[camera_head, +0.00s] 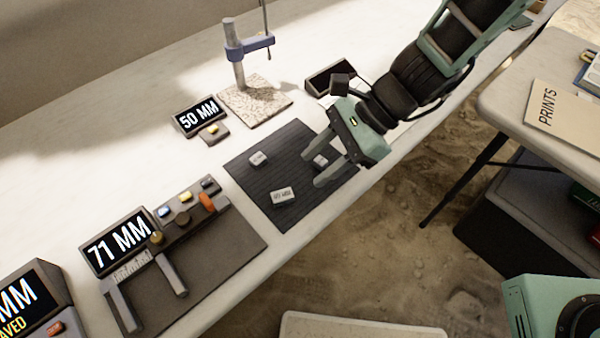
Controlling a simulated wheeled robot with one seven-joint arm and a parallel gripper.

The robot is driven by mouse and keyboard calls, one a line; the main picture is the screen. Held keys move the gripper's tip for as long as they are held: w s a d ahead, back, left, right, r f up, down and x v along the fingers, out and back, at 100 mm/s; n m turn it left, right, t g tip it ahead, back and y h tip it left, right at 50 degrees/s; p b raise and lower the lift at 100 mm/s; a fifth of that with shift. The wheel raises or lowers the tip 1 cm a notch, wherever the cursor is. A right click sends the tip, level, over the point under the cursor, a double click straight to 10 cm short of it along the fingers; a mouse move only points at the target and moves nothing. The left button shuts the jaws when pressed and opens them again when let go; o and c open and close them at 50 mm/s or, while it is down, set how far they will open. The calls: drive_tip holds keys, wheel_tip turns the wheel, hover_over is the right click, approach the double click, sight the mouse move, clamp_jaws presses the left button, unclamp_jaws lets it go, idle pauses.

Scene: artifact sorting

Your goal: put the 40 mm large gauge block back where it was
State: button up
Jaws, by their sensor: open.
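Three pale, labelled blocks lie on a dark ribbed mat (300,143). The largest-looking block (282,195) is near the mat's front left edge, and a smaller block (257,158) lies behind it. A third block (320,161) lies at the right, partly hidden by my gripper (314,168). The labels are too small to read surely, so I cannot tell which is the 40 mm large gauge block. My gripper is open over the right part of the mat, its fingers on either side of the third block. I cannot tell whether they touch it.
A caliper fixture (180,255) with a display reading 71 MM (118,241) stands at the front left. A 50 MM display (199,117) and a gauge stand on a speckled base (255,101) are behind the mat. A side table (505,100) stands right, across a gap.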

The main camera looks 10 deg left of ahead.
drive_tip(key=shift+v, duration=1.8)
drive_tip(key=s+d+r+n+t+h, duration=0.2)
drive_tip(key=s+d+r+n+h, duration=0.1)
drive_tip(key=n, duration=0.7)
drive_tip(key=s+d+r+n+t+h, duration=0.2)
drive_tip(key=s+d+r+n+h, duration=0.2)
drive_tip(key=s+d+n, duration=0.3)
drive_tip(key=d+r+n, duration=0.1)
drive_tip(key=d+n, duration=0.2)
drive_tip(key=shift+s+r, duration=0.25)
drive_tip(key=shift+r, duration=0.05)
wheel_tip(320, 180, up, 8)
drive_tip(key=p, duration=0.7)
drive_tip(key=shift+f+p, duration=0.25)
drive_tip(key=shift+p, duration=0.15)
drive_tip(key=shift+a, duration=0.1)
